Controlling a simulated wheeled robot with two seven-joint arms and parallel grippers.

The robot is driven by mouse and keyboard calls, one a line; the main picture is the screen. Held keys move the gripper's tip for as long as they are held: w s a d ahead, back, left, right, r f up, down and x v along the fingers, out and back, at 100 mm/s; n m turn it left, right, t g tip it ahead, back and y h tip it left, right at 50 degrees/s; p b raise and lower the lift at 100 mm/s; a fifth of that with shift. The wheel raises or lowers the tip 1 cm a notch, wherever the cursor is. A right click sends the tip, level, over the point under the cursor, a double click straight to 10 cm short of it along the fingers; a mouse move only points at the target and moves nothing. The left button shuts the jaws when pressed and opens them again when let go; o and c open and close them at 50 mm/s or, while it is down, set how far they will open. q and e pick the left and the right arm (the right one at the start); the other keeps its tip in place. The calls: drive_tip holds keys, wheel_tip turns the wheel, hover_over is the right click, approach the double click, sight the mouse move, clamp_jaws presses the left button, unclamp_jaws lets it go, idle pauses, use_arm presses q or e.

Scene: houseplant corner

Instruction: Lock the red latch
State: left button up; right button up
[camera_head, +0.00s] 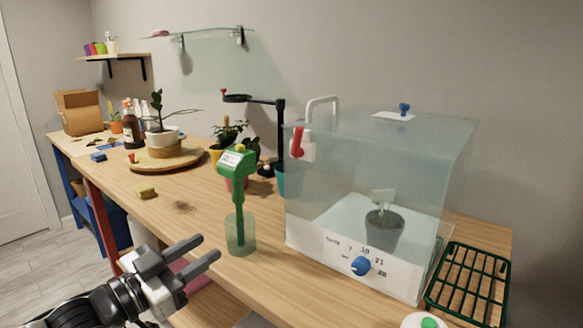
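The red latch (298,142) sits on a white mount at the upper left corner of the clear propagator box (440,170). It stands roughly upright. I cannot tell from here whether it is locked. My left gripper (207,248) is at the lower left, in front of the table edge, with its two fingers apart and nothing between them. It is well below and to the left of the latch. My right gripper is not in view.
A green meter (238,180) stands in a clear green cup (240,235) left of the box. The box has a blue dial (361,266) in front and a small dark pot (384,230) inside. A green rack (468,281) lies right. Plants stand behind.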

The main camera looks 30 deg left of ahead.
sight(295, 136)
use_arm(q)
drive_tip(key=d+r+m+t+h+b, duration=0.1)
drive_tip(key=d+r+m+h, duration=0.15)
drive_tip(key=r, duration=0.35)
drive_tip(key=d+r+m+t+h+b, duration=0.1)
drive_tip(key=r+m+h, duration=0.1)
drive_tip(key=r+h, duration=0.3)
drive_tip(key=shift+y, duration=0.75)
drive_tip(key=p+x, duration=0.1)
drive_tip(key=x, duration=0.4)
drive_tip(key=p+x, duration=0.2)
drive_tip(key=x, duration=0.3)
drive_tip(key=p+x, duration=0.1)
drive_tip(key=x, duration=0.5)
drive_tip(key=shift+s+r+p, duration=0.15)
drive_tip(key=shift+r+p, duration=0.15)
drive_tip(key=shift+p, duration=0.1)
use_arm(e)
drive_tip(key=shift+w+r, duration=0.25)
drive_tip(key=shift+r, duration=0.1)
use_arm(q)
clamp_jaws()
